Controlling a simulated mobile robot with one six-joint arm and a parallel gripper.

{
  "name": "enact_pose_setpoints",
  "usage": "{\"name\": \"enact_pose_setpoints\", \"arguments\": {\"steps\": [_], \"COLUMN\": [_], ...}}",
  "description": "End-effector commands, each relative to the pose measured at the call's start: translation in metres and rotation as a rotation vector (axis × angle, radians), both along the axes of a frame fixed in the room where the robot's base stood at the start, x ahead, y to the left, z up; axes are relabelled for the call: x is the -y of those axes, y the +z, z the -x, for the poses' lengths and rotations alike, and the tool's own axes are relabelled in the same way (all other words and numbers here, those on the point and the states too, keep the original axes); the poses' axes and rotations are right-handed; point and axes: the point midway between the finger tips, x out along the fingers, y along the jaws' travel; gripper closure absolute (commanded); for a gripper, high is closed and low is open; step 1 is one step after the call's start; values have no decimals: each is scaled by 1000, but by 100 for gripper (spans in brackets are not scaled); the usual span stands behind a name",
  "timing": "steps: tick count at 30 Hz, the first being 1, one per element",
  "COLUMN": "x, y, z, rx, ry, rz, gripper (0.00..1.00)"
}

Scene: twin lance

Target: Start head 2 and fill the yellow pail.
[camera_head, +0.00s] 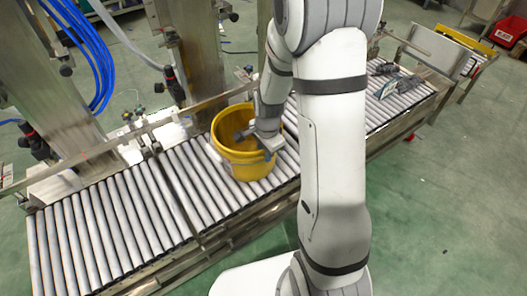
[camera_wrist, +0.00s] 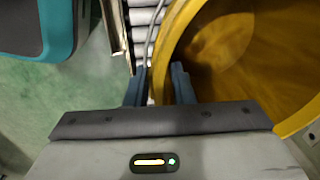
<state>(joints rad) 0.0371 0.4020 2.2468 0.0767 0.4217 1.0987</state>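The yellow pail (camera_head: 245,165) stands upright on the roller conveyor (camera_head: 140,205), with its open mouth facing up. Its inside looks empty of liquid as far as I can see. My gripper (camera_head: 262,143) is at the pail's right front rim. In the wrist view the pail (camera_wrist: 285,125) fills the right side, and its rim passes between the two fingers of my gripper (camera_wrist: 158,88). One finger is inside the pail and one is outside, both close against the wall. Head 2 cannot be told apart from the other equipment.
Steel uprights (camera_head: 190,55) and a rail (camera_head: 130,130) run along the far side of the conveyor. Blue hoses (camera_head: 95,50) hang at the left. A small dark device (camera_head: 388,88) is on the rollers at right. Green floor lies open in front.

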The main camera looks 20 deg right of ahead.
Motion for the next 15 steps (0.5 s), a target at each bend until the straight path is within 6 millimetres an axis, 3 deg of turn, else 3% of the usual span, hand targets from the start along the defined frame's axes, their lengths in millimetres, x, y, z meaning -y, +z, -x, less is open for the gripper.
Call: {"name": "enact_pose_setpoints", "arguments": {"steps": [7,15], "x": [0,1], "y": [0,0], "z": [0,0], "rx": [0,0], "ry": [0,-1], "rz": [0,0], "gripper": [99,100]}}
